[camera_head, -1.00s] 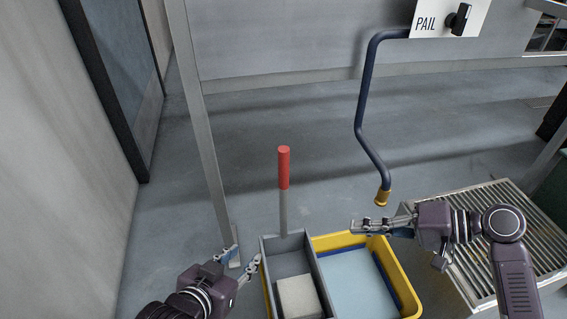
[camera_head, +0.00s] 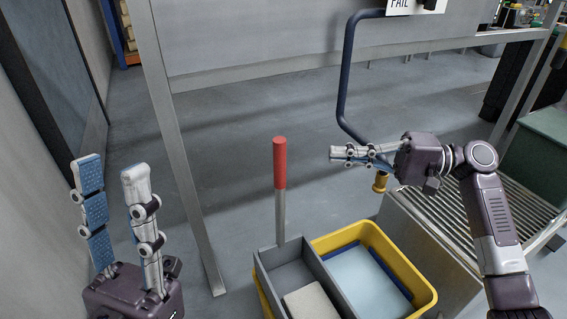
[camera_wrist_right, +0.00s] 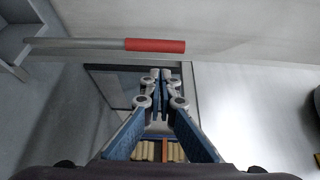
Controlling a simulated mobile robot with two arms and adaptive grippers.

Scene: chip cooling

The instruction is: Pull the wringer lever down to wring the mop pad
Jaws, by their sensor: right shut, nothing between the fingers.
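The wringer lever (camera_head: 281,200) stands upright with a red grip (camera_head: 279,163) on a pale rod, at the back of the grey wringer box (camera_head: 333,278). A pale pad (camera_head: 312,302) lies in that box. In the right wrist view the red grip (camera_wrist_right: 155,45) lies across the top, beyond the fingertips. My right gripper (camera_head: 334,154) is shut and empty, to the right of the red grip and apart from it in the head view. My left gripper (camera_head: 112,168) is open and empty, fingers pointing up, well left of the lever.
A yellow bucket (camera_head: 425,290) with light blue water (camera_head: 365,283) stands beside the wringer box. A dark blue bent pipe (camera_head: 342,90) with a brass end (camera_head: 380,182) hangs behind my right gripper. A metal post (camera_head: 180,170) stands left of the lever.

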